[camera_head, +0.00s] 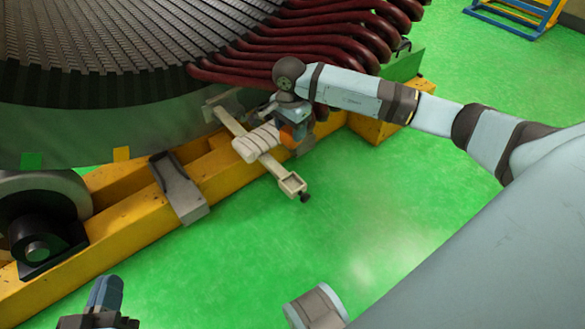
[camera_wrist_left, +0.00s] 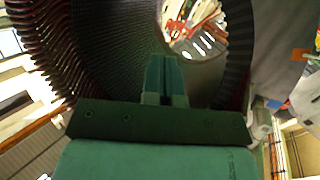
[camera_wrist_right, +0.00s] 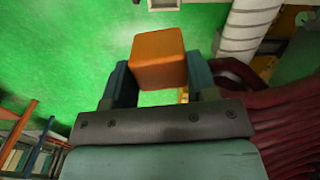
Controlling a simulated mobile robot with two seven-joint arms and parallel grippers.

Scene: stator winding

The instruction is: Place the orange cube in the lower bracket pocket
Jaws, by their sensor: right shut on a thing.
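The orange cube (camera_head: 287,136) is small and partly hidden by my right gripper in the head view. In the right wrist view the orange cube (camera_wrist_right: 158,58) sits between the two fingertips. My right gripper (camera_wrist_right: 160,75) is shut on it, above the green floor and beside the bracket. The cream bracket (camera_head: 268,158) slants down from the stator, with a white wrapped part at its middle. Its lower pocket (camera_head: 291,184) is a square open frame at the lower end, apart from the cube. My left gripper (camera_head: 104,292) is low at the left; its fingers (camera_wrist_left: 165,78) are together and empty.
The large stator (camera_head: 120,60) with dark red coils (camera_head: 310,45) fills the upper left. A yellow beam (camera_head: 140,210) with a grey clamp (camera_head: 178,188) runs below it. A black roller (camera_head: 38,235) stands at the left. The green floor (camera_head: 370,240) in front is clear.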

